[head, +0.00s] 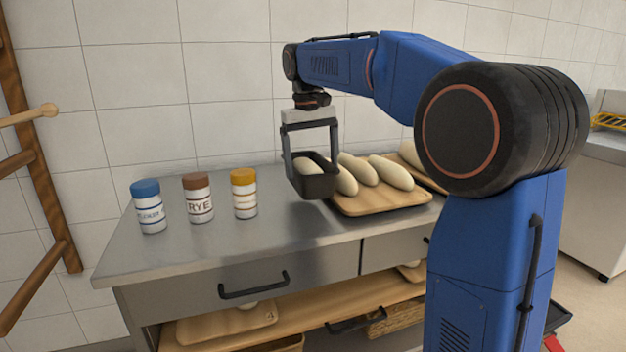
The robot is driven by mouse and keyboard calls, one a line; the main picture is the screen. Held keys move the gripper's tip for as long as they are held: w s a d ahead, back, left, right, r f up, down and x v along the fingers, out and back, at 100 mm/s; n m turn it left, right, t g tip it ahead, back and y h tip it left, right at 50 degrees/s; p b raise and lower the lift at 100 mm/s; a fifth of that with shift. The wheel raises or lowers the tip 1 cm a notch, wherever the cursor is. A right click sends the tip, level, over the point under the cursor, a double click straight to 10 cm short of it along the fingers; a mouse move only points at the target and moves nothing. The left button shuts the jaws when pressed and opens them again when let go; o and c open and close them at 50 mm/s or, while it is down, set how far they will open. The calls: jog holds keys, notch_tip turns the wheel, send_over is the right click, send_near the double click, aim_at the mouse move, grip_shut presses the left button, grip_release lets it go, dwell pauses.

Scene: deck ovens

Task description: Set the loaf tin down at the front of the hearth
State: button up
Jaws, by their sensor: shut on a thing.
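The dark loaf tin (318,186) hangs in my gripper (311,162), above the right part of the steel table near the wooden board. The two fingers stand on either side of the tin and are shut on it. The tin looks about level and apart from the table top. Something pale shows at its opening; I cannot tell whether it is dough inside or a loaf behind. The oven hearth is not identifiable in this view.
A wooden board (385,202) with several pale dough loaves lies behind and right of the tin. Blue-capped (148,207), brown-capped (198,199) and yellow-capped (244,194) jars stand on the left of the steel table (270,240). A wooden rack (30,140) stands far left.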

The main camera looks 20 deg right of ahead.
jog(key=shift+f, duration=2.15)
jog(key=o, duration=1.1)
jog(key=shift+f, duration=0.1)
jog(key=r, duration=0.8)
jog(key=a+r, duration=0.1)
jog(key=r, duration=0.3)
jog(key=shift+r, duration=0.1)
jog(key=shift+s, duration=0.1)
